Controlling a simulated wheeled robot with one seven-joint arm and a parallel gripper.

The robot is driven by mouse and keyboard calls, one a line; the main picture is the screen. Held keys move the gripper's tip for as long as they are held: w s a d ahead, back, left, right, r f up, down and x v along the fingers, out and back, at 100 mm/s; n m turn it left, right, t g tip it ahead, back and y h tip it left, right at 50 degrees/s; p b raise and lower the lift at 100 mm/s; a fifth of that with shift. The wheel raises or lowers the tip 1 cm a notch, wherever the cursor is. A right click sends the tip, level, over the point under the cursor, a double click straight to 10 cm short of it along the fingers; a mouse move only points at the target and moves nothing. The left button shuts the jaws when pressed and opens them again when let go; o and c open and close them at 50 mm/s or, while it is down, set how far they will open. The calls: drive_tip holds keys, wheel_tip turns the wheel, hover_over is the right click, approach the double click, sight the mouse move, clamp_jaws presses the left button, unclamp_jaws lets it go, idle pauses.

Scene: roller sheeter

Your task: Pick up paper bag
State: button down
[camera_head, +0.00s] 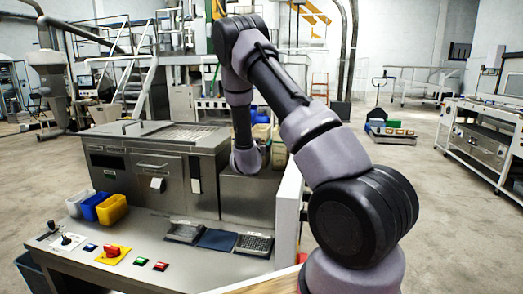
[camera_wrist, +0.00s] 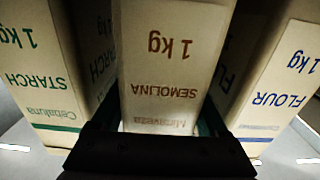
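In the wrist view a paper bag marked "SEMOLINA 1 kg" (camera_wrist: 165,60) fills the middle, its print upside down. My gripper (camera_wrist: 160,125) is at the bottom of this view, its dark fingers on either side of the bag's near end. I cannot tell whether the fingers touch the bag. A "STARCH" bag (camera_wrist: 38,75) stands close on the left and a "FLOUR" bag (camera_wrist: 275,80) close on the right.
The steel machine (camera_head: 150,165) stands in front of my arm's end. A control counter (camera_head: 140,235) carries yellow and blue bins (camera_head: 103,207), buttons and a keypad. Open floor (camera_head: 420,200) lies between.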

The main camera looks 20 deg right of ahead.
drive_tip(key=shift+r, duration=0.1)
wheel_tip(320, 180, up, 10)
idle(0.7)
idle(0.4)
